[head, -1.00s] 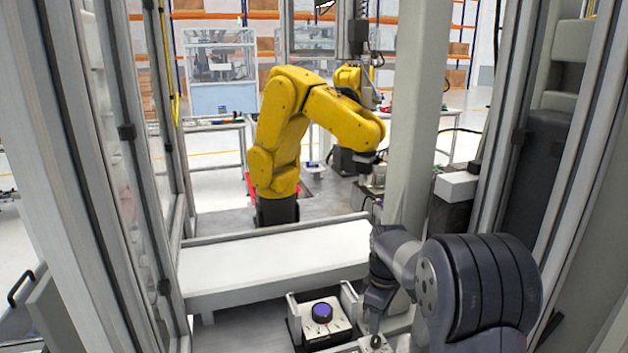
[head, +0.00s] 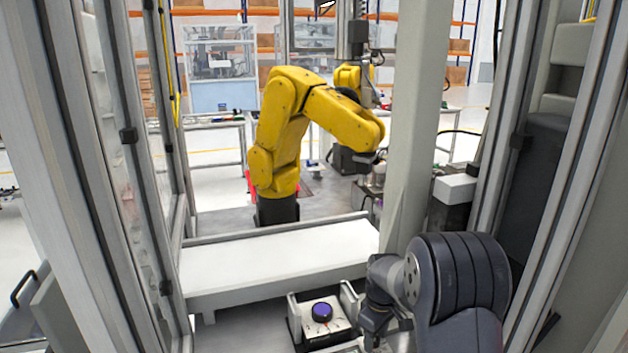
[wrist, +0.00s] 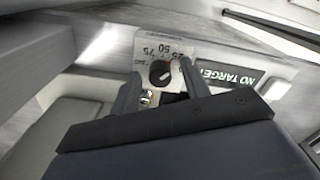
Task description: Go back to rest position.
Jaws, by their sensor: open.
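My gripper (wrist: 155,88) is open in the wrist view, its two fingers apart with nothing held between them. Beyond the fingertips is a panel with a dark round dial (wrist: 160,73) and printed numbers such as 50 and 75. In the head view my dark grey arm reaches in from the lower right. My gripper (head: 372,340) is low at the bottom edge there, partly cut off, and its fingers are hard to make out.
A box with a purple-topped knob (head: 322,312) stands left of my gripper. A white ledge (head: 275,262) lies behind it. Grey frame posts (head: 410,130) stand close on both sides. A yellow robot arm (head: 290,130) is beyond. A "NO TARGET" label (wrist: 255,92) shows beside the dial.

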